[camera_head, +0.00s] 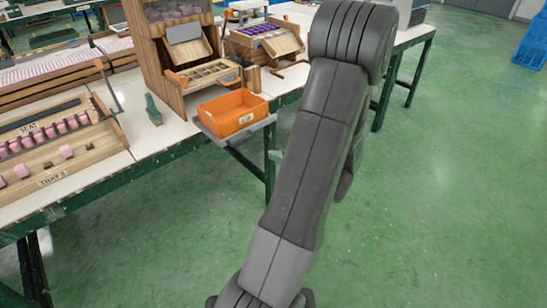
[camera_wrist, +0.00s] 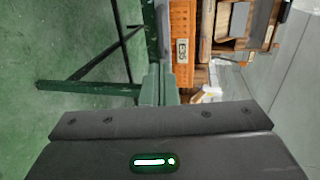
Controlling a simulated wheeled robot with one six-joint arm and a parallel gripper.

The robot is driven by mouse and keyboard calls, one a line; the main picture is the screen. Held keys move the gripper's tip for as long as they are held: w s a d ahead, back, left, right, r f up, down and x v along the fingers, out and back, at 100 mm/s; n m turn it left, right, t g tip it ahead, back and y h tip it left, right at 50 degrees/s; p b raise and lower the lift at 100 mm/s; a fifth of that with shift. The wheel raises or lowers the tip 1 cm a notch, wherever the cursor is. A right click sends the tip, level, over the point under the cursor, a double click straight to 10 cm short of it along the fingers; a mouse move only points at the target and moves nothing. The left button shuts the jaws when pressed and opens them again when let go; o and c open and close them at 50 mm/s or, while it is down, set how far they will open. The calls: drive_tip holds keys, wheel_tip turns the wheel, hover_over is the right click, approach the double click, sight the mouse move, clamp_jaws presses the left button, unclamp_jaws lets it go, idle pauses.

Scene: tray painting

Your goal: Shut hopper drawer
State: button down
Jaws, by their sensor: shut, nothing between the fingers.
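The wooden hopper (camera_head: 152,62) stands on the white table in the head view, with pink pieces in its top. Its drawer (camera_head: 207,76), a wooden tray with compartments, juts out at the front below a sloped chute. An orange handle (camera_head: 177,79) shows at the drawer's left front corner. My gripper (camera_wrist: 159,84) is shut and empty in the wrist view, with its green-grey fingers together. It points toward the orange bin and is apart from the drawer. In the head view my arm hides most of the gripper. The wrist view is turned sideways, and the drawer is hard to make out there.
An orange bin (camera_head: 232,112) sits on a grey ledge at the table's front edge, before the drawer; its label shows in the wrist view (camera_wrist: 182,45). A green-handled tool (camera_head: 153,109) stands left of it. A second wooden hopper (camera_head: 267,42) stands right. Green floor is open at right.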

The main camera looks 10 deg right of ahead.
drive_tip(key=p+x, duration=0.1)
drive_tip(key=x, duration=1.1)
drive_tip(key=shift+w, duration=0.1)
drive_tip(key=b, duration=0.9)
approach(219, 120)
drive_tip(key=x, duration=0.8)
drive_tip(key=shift+w+a+r, duration=0.2)
drive_tip(key=shift+a+r, duration=0.05)
drive_tip(key=shift+a, duration=0.3)
drive_tip(key=shift+w+r, duration=0.1)
drive_tip(key=shift+r, duration=0.15)
drive_tip(key=shift+a+r, duration=0.1)
